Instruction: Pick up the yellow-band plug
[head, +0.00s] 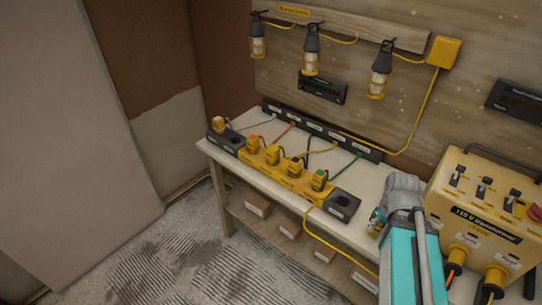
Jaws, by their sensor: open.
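Several small yellow-orange plugs stand in a row along the front of the workbench, too small for their bands to be read. One plug (295,166) has a yellow cable running back from it; I cannot tell if it is the yellow-band plug. Others sit in the yellow socket strip (287,180), the rightmost with a green cable (345,167). Another plug (218,124) stands on the black block at the left end. My gripper (376,222) is at the bench's right side, partly hidden by my arm, open and apart from the plugs.
A black labelled strip (318,133) runs along the bench's back. An empty-looking dark holder (342,205) sits at the strip's right end. A large yellow power box (486,215) stands at right. Three caged lamps (311,58) hang above. Boxes (257,204) lie on the lower shelf.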

